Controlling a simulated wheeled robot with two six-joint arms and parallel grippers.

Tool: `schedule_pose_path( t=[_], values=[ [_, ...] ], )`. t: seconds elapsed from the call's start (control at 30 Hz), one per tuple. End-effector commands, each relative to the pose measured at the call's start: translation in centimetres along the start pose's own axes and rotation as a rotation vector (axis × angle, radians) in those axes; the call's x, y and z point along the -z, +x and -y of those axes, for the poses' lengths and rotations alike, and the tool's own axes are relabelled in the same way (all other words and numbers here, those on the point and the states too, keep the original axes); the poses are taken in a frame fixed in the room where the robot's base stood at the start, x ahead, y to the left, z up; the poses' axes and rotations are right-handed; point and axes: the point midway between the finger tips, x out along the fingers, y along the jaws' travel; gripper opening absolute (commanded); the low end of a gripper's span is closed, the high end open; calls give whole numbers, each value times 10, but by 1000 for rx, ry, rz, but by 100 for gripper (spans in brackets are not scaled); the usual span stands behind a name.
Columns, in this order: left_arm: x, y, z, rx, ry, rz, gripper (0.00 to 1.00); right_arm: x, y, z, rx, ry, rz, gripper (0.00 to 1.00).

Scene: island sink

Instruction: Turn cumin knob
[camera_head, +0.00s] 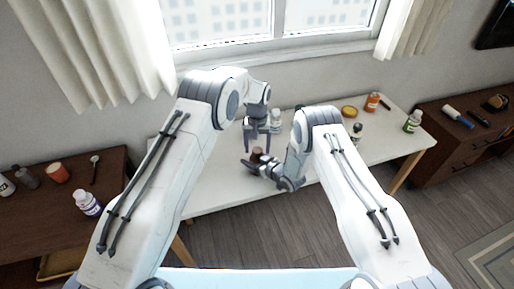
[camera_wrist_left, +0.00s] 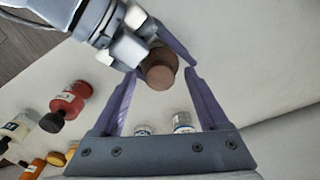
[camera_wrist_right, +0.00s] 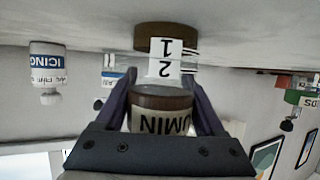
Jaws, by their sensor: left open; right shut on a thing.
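The cumin container (camera_wrist_right: 160,122) is held between the fingers of my right gripper (camera_wrist_right: 162,88). The right wrist picture is upside down. It shows the cumin label, a brown band, a white strip with the numbers 1 and 2, and a brown round end (camera_wrist_right: 166,37) toward the table. In the head view my right gripper (camera_head: 262,168) is low over the white table, beside the brown piece (camera_head: 257,153). My left gripper (camera_head: 262,140) is open, pointing down just above it. In the left wrist view a brown cylinder (camera_wrist_left: 158,75) lies between the left fingertips (camera_wrist_left: 160,72), apart from them.
A brown side table (camera_head: 60,225) at left holds more containers. My two grippers are very close together.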

Motion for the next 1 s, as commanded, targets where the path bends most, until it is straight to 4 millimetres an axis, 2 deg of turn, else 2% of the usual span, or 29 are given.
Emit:
schedule_pose_path(
  t=[0.17, 0.4, 0.6, 0.73, 1.0],
  values=[
    [1, -29, 0, -2, 0, -5, 77, 0, 0, 0, 0, 0, 0, 9],
    [1, -80, 0, -1, 0, -5, 77, 0, 0, 0, 0, 0, -1, 9],
    [0, -108, 0, -1, 0, -3, 77, 0, 0, 0, 0, 0, -1, 9],
    [0, -116, 0, 0, 0, -1, 77, 0, 0, 0, 0, 0, -1, 9],
    [0, -117, 0, 0, 0, 0, 77, 0, 0, 0, 0, 0, -1, 9]
  ],
)
